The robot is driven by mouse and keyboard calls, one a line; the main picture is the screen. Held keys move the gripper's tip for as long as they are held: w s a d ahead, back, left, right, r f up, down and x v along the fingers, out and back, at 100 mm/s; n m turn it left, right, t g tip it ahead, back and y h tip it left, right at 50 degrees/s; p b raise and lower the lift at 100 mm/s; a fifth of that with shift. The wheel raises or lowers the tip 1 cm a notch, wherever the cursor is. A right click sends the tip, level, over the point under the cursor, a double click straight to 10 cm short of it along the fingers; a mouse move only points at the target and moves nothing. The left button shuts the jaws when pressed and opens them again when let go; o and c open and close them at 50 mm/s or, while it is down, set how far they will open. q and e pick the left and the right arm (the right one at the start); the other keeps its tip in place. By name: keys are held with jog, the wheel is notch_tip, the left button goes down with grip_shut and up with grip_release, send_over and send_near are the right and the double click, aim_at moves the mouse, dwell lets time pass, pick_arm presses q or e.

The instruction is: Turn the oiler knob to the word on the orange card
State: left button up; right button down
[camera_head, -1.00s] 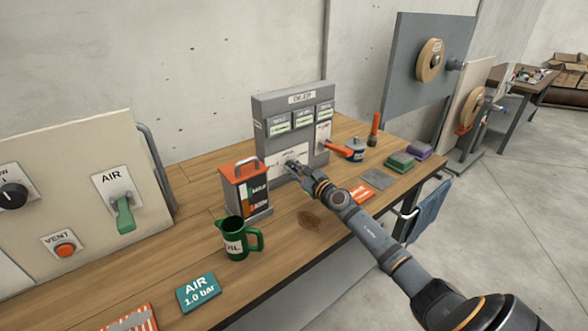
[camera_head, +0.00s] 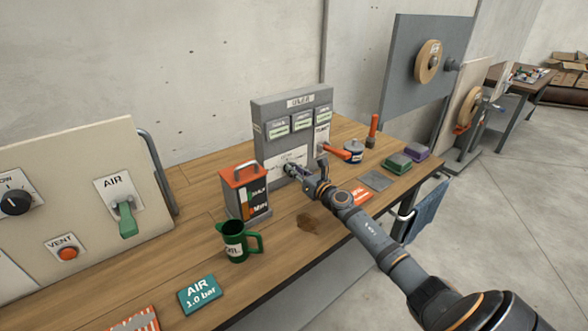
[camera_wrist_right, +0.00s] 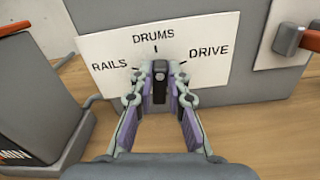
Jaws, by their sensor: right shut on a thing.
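The grey oiler panel (camera_head: 262,108) stands on the bench. Its white dial plate (camera_wrist_right: 105,45) carries the words RAILS, DRUMS and DRIVE with tick marks. The dark knob (camera_wrist_right: 160,70) sits low on the plate, and its bar looks about upright, toward the DRUMS tick. My right gripper (camera_wrist_right: 160,88) is shut on the knob, with a finger on each side of it. It also shows at the dial in the head view (camera_head: 290,169). The orange card (camera_head: 361,196) lies flat on the bench, partly behind my right arm; its word is not readable. My left gripper is out of view.
An orange-topped can (camera_head: 238,177) stands left of the dial, with a green oil jug (camera_head: 236,243) in front. An orange lever (camera_head: 338,152) sticks out right of the dial. A grey pad (camera_head: 376,181) and a blue pot (camera_head: 354,149) lie farther right.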

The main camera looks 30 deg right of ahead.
jog(key=m, duration=0.2)
jog(key=m+p, duration=0.1)
jog(key=m, duration=0.3)
jog(key=shift+d+f+m+p, duration=0.15)
jog(key=shift+d+m+p, duration=0.15)
jog(key=shift+p, duration=0.05)
jog(key=m, duration=0.2)
jog(key=m+p, duration=0.1)
jog(key=m, duration=0.1)
jog(key=m+p, duration=0.1)
jog(key=shift+d+f+m, duration=0.15)
jog(key=shift+f+m, duration=0.15)
jog(key=shift+m, duration=0.1)
jog(key=c, duration=1.3)
grip_release()
jog(key=shift+s+d, duration=0.15)
jog(key=shift+s, duration=1.85)
jog(key=shift+s+d, duration=0.2)
jog(key=shift+s, duration=1.8)
jog(key=shift+s+d, duration=0.15)
jog(key=shift+s, duration=1.85)
jog(key=shift+f, duration=0.1)
